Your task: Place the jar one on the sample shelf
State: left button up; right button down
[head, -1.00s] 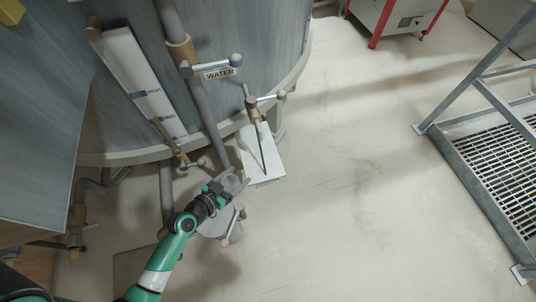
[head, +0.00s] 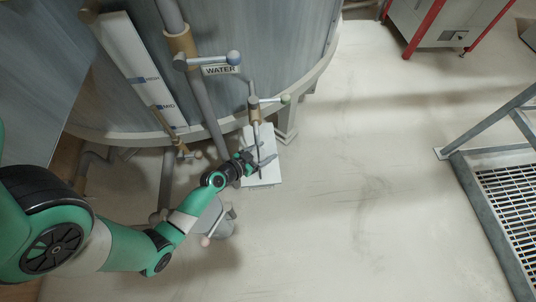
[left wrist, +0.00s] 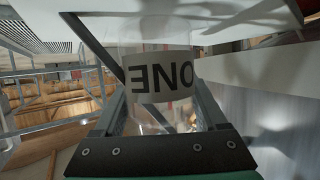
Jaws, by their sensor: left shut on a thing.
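My left gripper (head: 264,158) is shut on jar one, over a white board below the green-knobbed valve. In the left wrist view the clear jar (left wrist: 160,38) sits between the two fingers, and its white label (left wrist: 161,80) reads ONE upside down. The jar is too small and clear to make out in the head view. The white board (head: 268,177) may be the sample shelf; I cannot tell for sure. Whether the jar touches it is hidden by the gripper. My right gripper is not in view.
A valve with a green knob (head: 285,99) and a thin pipe hangs just above the gripper. A WATER sign (head: 220,70) and a blue-knobbed valve (head: 234,57) are on the large grey tank. A red-legged machine stands at the top right.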

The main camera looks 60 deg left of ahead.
pick_arm(q)
jog(key=shift+f, duration=0.2)
jog(key=o, duration=1.3)
jog(key=shift+r, duration=0.15)
jog(key=shift+r+p, duration=0.25)
jog(key=shift+p, duration=0.15)
jog(key=v, duration=1.1)
jog(key=shift+s+d+p, duration=0.15)
jog(key=shift+s+p, duration=0.2)
jog(key=shift+s, duration=0.05)
